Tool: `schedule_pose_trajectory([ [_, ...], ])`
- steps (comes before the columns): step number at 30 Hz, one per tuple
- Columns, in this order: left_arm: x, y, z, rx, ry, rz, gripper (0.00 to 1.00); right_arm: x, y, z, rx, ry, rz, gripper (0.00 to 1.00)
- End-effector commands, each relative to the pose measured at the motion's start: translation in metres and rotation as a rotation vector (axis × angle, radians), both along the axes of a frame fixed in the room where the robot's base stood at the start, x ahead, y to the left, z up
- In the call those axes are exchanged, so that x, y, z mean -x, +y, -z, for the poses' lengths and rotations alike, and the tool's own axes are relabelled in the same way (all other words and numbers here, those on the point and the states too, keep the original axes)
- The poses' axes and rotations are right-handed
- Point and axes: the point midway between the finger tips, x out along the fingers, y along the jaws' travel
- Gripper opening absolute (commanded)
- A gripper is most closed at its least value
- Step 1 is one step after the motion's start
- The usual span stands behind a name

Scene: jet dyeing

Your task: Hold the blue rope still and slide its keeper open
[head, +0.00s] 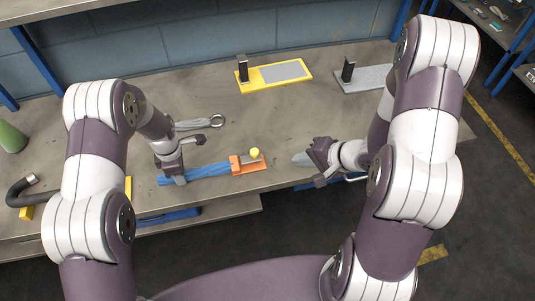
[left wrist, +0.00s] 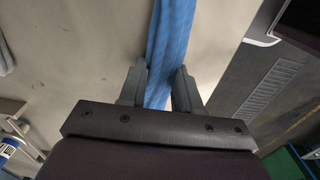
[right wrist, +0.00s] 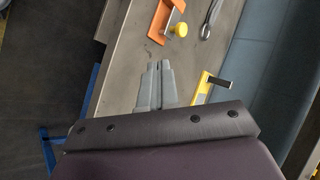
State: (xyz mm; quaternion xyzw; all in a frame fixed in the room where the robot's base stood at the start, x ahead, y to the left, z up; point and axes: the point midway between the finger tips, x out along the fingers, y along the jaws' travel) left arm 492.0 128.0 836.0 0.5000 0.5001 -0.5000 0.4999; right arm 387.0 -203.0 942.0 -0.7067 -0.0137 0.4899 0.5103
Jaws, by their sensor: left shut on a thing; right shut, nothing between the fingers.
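The blue rope (head: 208,171) lies along the front of the bench, and it also shows in the left wrist view (left wrist: 173,40). My left gripper (head: 175,178) is shut on the rope near its left end; its fingers sit on both sides of it. The keeper is an orange piece (head: 236,165) with a yellow knob (head: 254,153) at the rope's right end. It also shows in the right wrist view (right wrist: 160,18), with the knob (right wrist: 180,30). My right gripper (head: 297,160) is shut and empty, to the right of the keeper and apart from it.
A grey ring-ended tool (head: 200,123) lies behind the rope. A yellow plate (head: 285,74) and a grey plate (head: 365,78), each with a black upright, stand farther back. A black bent pipe (head: 25,185) and green object (head: 10,138) are at left. Bench between keeper and plates is clear.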

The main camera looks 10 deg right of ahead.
Motion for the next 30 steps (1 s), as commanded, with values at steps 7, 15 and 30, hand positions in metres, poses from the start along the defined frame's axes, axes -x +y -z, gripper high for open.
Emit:
schedule_pose_trajectory([
  [7,0.0,0.0,0.0,0.0,-0.001,0.0,0.01,-0.025,0.028,0.035,0.0,0.004,-0.006,0.0],
  [15,0.0,0.0,0.0,0.0,-0.001,0.0,0.01,-0.057,0.058,0.061,0.002,0.0,-0.006,0.0],
  [30,0.0,0.0,0.0,0.0,0.0,0.0,0.01,-0.074,0.075,0.061,0.002,0.001,-0.001,0.0],
])
